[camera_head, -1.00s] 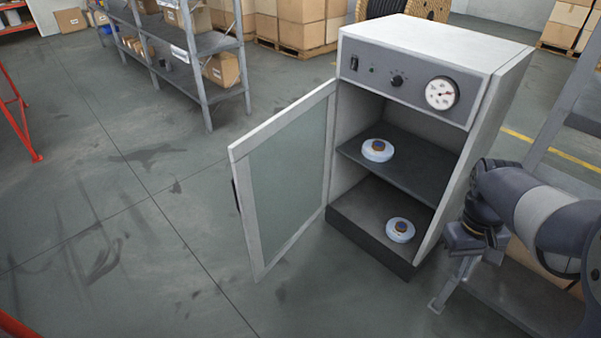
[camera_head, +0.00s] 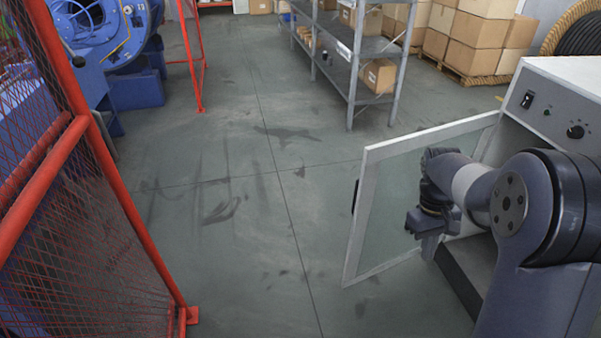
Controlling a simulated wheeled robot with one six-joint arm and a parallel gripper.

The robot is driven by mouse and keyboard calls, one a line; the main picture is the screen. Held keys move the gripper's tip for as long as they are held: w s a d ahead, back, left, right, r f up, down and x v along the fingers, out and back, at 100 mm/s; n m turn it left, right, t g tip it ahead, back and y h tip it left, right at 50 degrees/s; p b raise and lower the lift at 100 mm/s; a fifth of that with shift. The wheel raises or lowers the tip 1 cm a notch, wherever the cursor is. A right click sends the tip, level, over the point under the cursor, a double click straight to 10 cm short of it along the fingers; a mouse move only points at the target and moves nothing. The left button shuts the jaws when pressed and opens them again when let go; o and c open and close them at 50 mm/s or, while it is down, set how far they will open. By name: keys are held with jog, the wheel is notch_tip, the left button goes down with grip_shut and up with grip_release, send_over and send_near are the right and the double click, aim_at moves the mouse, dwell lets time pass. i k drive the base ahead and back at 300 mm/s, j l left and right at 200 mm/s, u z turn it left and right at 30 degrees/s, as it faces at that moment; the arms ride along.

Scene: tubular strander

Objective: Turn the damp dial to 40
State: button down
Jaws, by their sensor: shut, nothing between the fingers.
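A small black knob (camera_head: 575,131) sits on the grey front panel (camera_head: 551,115) of the white cabinet (camera_head: 570,72) at the right edge. I cannot read its marks or tell whether it is the damp dial. A black switch (camera_head: 527,98) and a small green lamp (camera_head: 547,112) are left of it. My gripper (camera_head: 427,243) points down in front of the cabinet's open door, left of and below the knob and apart from it. It is shut and empty. My arm hides much of the cabinet's inside, and the picture edge cuts off the panel's right part.
The glass cabinet door (camera_head: 385,210) stands open behind my gripper. A red mesh fence (camera_head: 100,150) and a blue machine (camera_head: 110,45) are at left. A grey shelf rack (camera_head: 358,50) and stacked boxes (camera_head: 480,35) stand behind. The middle floor is clear.

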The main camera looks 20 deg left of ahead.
aim_at(576, 131)
jog(key=i+j+u, duration=0.2)
jog(key=u, duration=0.2)
jog(key=i+u, duration=0.65)
jog(key=u, duration=0.15)
jog(key=i+j+z, duration=0.3)
jog(key=i, duration=0.15)
